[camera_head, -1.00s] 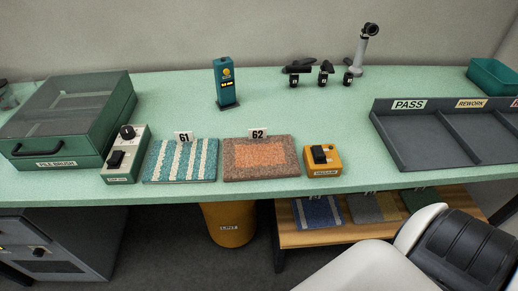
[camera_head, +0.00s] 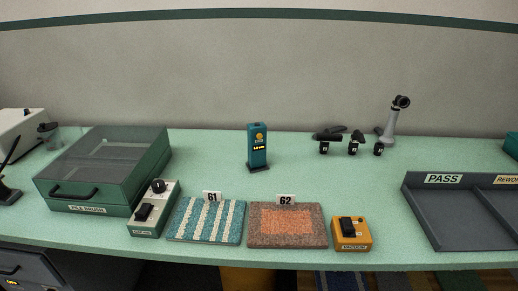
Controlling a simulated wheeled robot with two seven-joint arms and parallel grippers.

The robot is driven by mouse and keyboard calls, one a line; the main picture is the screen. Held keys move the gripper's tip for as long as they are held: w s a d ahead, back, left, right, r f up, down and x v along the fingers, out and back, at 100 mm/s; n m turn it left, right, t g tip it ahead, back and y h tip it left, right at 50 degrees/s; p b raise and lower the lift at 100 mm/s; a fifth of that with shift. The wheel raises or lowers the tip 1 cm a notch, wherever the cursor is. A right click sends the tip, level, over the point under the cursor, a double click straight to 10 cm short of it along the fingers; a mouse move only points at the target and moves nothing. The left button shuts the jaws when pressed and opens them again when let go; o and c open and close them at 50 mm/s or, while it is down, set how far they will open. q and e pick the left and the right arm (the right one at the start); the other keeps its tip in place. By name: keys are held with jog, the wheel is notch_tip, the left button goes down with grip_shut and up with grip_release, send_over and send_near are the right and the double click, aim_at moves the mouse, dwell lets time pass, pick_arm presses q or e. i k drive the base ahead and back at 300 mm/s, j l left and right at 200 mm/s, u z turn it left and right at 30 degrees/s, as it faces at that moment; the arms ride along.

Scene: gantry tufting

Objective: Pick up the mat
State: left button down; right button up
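Two mats lie flat side by side on the green table. The left one is a teal and white striped mat (camera_head: 203,222) with a tag "61" (camera_head: 212,197) at its back edge. The right one is an orange mat with a brown border (camera_head: 287,228) and a tag "62" (camera_head: 286,199) at its back edge. Neither of my grippers shows in the current view, and nothing touches the mats.
A control box with a knob (camera_head: 168,198) stands left of the mats, beside the green pile brush box (camera_head: 105,171). A yellow vacuum switch (camera_head: 351,242) stands right. Behind are a teal gauge (camera_head: 257,147) and small black tools (camera_head: 328,140). A grey PASS tray (camera_head: 470,225) is at right.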

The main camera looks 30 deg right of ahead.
aim_at(285, 223)
jog(key=k+l+z, duration=0.15)
jog(key=z, duration=0.25)
jog(key=k+l+z, duration=0.1)
jog(key=l+z, duration=0.25)
jog(key=k+l+z, duration=0.1)
jog(key=z, duration=0.3)
jog(key=l+z, duration=0.35)
jog(key=k+j, duration=0.05)
